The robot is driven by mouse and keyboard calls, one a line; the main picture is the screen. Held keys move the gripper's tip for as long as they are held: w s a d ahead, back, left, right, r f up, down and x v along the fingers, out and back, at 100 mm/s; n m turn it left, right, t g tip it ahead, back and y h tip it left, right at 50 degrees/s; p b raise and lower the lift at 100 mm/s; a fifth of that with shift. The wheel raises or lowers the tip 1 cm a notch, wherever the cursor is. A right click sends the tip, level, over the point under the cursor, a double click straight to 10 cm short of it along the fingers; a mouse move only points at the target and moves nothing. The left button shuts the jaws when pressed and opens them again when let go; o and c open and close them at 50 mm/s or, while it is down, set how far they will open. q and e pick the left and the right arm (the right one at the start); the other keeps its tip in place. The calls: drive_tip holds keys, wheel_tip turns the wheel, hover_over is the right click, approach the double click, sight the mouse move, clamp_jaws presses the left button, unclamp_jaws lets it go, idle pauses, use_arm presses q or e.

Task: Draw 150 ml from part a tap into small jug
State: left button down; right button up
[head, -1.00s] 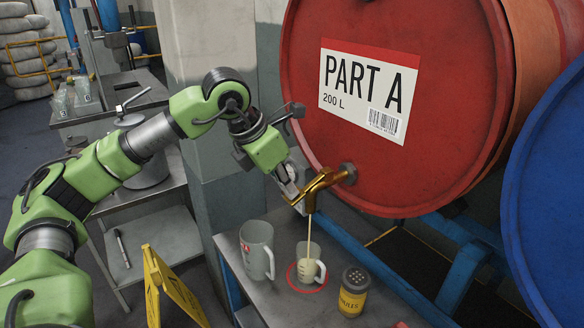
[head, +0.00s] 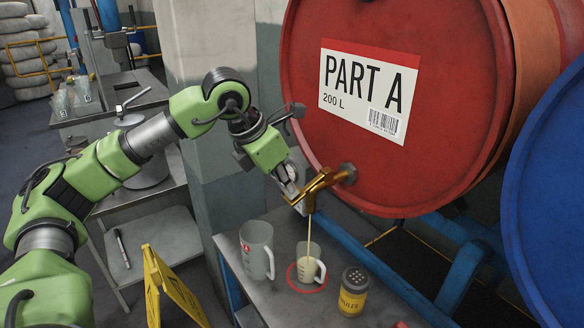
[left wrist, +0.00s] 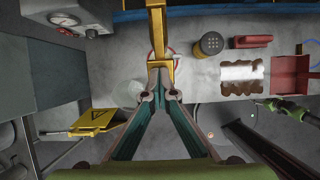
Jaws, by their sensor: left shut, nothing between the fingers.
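The brass tap (head: 322,184) sticks out low on the red Part A drum (head: 440,60). A thin cream stream (head: 309,228) falls from it into the small jug (head: 318,272), which stands upright on a red ring on the bench. Cream liquid shows in the jug; its level against the marks is too small to read. My left gripper (head: 295,199) is shut and empty, its fingertips at the tap's lever. In the left wrist view the shut fingertips (left wrist: 159,92) meet at the brass tap (left wrist: 157,45), which partly hides the jug. My right gripper's fingers cannot be made out.
A larger grey jug (head: 257,252) stands left of the small jug. A yellow-labelled shaker tin (head: 352,292) stands to its right. A blue drum (head: 550,190) is at far right. A yellow folding sign (head: 172,288) stands left of the bench (head: 285,310).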

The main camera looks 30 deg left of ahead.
use_arm(q)
drive_tip(key=shift+f, duration=0.1)
idle(0.7)
drive_tip(key=p+v, duration=0.1)
drive_tip(key=v, duration=1.3)
drive_tip(key=shift+w+r+p, duration=0.25)
drive_tip(key=shift+w+p, duration=0.05)
use_arm(e)
drive_tip(key=shift+s+d+r, duration=0.15)
drive_tip(key=shift+s+r, duration=0.1)
drive_tip(key=shift+r, duration=0.2)
drive_tip(key=shift+s+d+r, duration=0.1)
drive_tip(key=shift+s+r, duration=0.1)
drive_tip(key=shift+r, duration=0.2)
use_arm(q)
drive_tip(key=shift+d, duration=0.1)
